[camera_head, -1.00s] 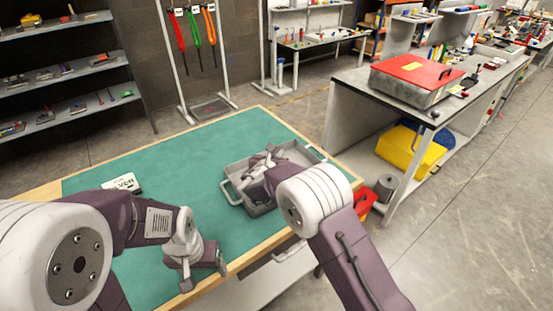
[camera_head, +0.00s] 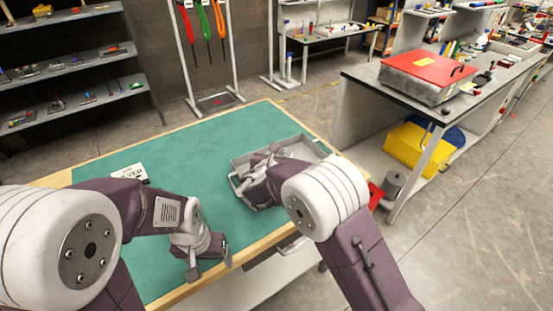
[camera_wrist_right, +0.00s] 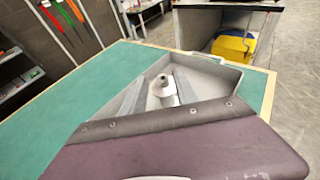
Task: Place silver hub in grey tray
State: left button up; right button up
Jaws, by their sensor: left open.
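The grey tray (camera_head: 302,139) lies on the green mat near the table's right edge. My right gripper (camera_head: 265,166) reaches down over the tray; its arm hides part of the tray's near side. In the right wrist view, the silver hub (camera_wrist_right: 162,89) shows over the tray (camera_wrist_right: 215,66), between the two spread grey fingers of my right gripper (camera_wrist_right: 160,84). I cannot tell whether the fingers press on the hub or whether it touches the tray floor. My left gripper (camera_head: 207,260) is open and empty, low over the mat's near edge.
A white label card (camera_head: 129,172) lies on the mat at the left. The green mat (camera_head: 200,150) is otherwise largely clear. A bench with a red-lidded case (camera_head: 430,75) stands at the right. Shelves (camera_head: 70,60) stand at the back left.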

pick_arm(q)
jog(key=shift+r+p, duration=0.35)
pick_arm(e)
jog(key=v, duration=0.7)
